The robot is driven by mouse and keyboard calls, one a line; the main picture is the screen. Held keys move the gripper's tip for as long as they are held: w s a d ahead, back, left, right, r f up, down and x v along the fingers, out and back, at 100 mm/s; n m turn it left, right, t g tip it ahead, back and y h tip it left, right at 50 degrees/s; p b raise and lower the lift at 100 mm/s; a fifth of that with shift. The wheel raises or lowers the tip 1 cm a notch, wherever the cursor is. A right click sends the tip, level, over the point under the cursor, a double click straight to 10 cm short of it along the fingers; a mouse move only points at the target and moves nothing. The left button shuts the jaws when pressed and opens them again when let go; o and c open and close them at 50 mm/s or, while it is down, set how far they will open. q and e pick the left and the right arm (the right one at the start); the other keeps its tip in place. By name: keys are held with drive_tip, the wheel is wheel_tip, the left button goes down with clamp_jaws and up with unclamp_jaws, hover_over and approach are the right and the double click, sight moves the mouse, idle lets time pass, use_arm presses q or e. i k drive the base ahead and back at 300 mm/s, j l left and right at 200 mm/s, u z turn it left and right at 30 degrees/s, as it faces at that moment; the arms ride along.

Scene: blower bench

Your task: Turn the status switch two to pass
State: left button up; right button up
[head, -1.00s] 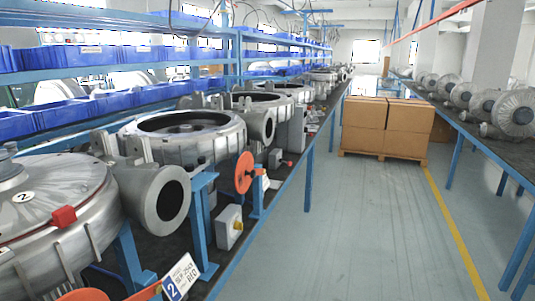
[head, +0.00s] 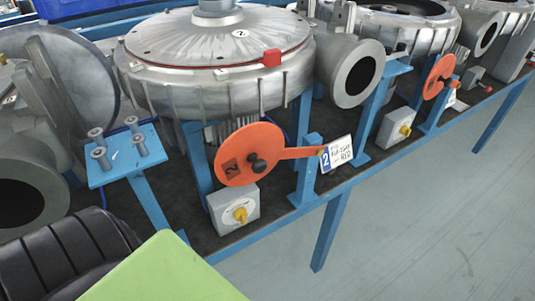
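The dial's lettering is too small to read, so I cannot tell which setting the knob points to. Neither of my grippers shows in the head view.
An orange arm runs right from the disc to a white and blue tag (head: 337,155) marked 2. Blue posts stand around it. A similar switch box (head: 396,128) and orange disc (head: 438,77) are farther right. Four-bolt blue plate (head: 126,153) is left. Open floor (head: 420,230) lies at lower right.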

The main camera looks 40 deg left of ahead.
sight(241, 214)
drive_tip(key=j+u, duration=0.2)
drive_tip(key=u, duration=1.15)
